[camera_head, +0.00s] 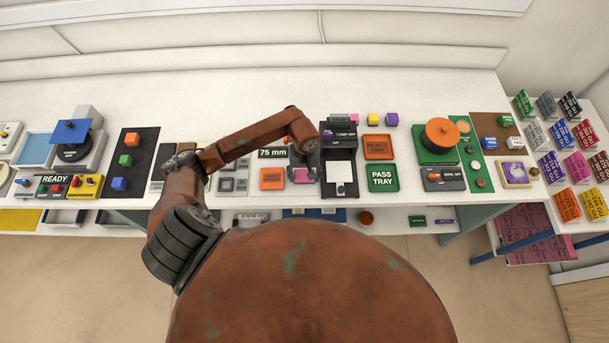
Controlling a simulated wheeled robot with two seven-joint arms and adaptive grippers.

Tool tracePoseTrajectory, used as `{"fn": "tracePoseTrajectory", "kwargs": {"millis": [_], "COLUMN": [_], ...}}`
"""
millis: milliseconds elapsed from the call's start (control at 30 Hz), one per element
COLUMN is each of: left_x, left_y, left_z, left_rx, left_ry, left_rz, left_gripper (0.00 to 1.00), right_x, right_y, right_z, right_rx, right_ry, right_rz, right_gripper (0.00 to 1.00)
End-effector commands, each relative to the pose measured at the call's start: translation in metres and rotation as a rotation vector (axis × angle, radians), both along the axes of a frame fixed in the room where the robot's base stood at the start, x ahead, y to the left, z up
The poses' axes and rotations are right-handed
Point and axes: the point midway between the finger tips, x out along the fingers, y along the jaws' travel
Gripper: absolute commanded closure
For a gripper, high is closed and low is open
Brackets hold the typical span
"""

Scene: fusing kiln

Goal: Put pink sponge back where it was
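My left arm comes in from the left and bends down over the bench, with the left gripper (304,166) low over its front part, left of the black lamp unit. A small pink piece (302,176), which may be the pink sponge, shows right at the fingertips. The wrist covers part of it, and I cannot tell whether the fingers are closed on it or only above it. My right gripper is not in view.
The black lamp unit (339,187) stands close right of the gripper. Further right are the green pass tray (382,190) and the orange reject tray (378,156). The bench's back strip is mostly clear.

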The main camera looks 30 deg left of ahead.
Motion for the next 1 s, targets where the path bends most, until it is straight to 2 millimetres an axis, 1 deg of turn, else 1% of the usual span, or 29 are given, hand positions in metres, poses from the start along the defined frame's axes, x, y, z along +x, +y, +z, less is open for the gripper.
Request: {"fn": "tracePoseTrajectory", "kwargs": {"millis": [33, 167, 433, 533, 567, 667, 900, 1000], "left_x": [0.000, 0.000, 0.000, 0.000, 0.002, 0.002, 0.002, 0.002], "left_y": [0.000, 0.000, 0.000, 0.000, 0.000, 0.001, 0.001, 0.001], "left_z": [0.001, 0.001, 0.001, 0.006, 0.008, 0.023, 0.075, 0.093], "left_rx": [0.000, 0.000, -0.001, -0.001, 0.000, 0.003, 0.004, 0.003], "left_ry": [0.000, 0.000, -0.001, 0.000, -0.004, -0.006, -0.006, -0.004], "left_rz": [0.000, 0.000, 0.000, 0.001, 0.000, -0.002, -0.001, -0.001], "left_gripper": [0.37, 0.29, 0.29, 0.29, 0.29, 0.29, 0.29, 0.29], "right_x": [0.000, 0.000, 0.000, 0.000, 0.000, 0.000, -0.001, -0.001], "right_y": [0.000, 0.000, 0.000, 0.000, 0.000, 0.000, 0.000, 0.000], "right_z": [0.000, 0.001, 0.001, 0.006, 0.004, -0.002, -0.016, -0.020], "right_rx": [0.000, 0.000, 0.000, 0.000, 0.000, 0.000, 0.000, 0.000], "right_ry": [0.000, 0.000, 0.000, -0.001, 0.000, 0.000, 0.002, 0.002], "right_rz": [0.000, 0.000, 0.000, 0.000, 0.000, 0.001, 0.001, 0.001], "right_gripper": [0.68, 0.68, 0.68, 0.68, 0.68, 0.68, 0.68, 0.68]}}
